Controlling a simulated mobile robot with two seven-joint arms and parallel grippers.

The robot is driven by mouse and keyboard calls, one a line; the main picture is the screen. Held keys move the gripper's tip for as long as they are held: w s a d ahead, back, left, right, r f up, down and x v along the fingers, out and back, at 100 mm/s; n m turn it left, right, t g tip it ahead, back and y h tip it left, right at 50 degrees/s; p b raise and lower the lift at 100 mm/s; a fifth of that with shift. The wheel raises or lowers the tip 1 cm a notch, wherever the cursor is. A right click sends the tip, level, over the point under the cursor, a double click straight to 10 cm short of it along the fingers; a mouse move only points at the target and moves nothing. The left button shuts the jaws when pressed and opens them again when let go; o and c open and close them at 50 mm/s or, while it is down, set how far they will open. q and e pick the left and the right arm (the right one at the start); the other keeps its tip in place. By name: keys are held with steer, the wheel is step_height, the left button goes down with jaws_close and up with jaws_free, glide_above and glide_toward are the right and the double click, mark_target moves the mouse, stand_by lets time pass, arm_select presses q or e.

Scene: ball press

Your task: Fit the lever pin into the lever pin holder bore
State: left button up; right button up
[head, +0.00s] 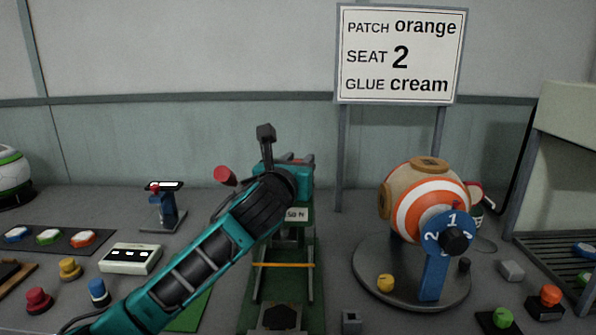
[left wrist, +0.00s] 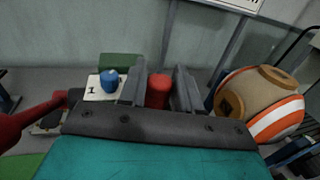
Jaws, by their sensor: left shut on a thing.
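My left gripper (head: 300,162) is over the press in the head view, seen from behind its wrist. In the left wrist view, its two dark fingers (left wrist: 158,88) are shut on the upright red lever pin (left wrist: 158,92). The press (head: 283,262) has green rails, an orange crossbar and a label ending in "50 N", partly covered by my arm. A red handle end (head: 225,177) sticks out left of my wrist; a red bar (left wrist: 30,120) shows at the left of the wrist view. I cannot make out the lever pin holder bore; the pin's lower end is hidden. My right gripper is not in view.
A round stand (head: 360,275) with an orange-striped ball (head: 408,213) and blue numbered dial (head: 431,262) stands right of the press. A sign (head: 401,88) rises behind. A white box (head: 130,258) and several coloured knobs lie left. A blue knob (left wrist: 108,78) shows beyond the fingers.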

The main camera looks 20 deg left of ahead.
arm_select(q)
steer(key=shift+c, duration=0.6)
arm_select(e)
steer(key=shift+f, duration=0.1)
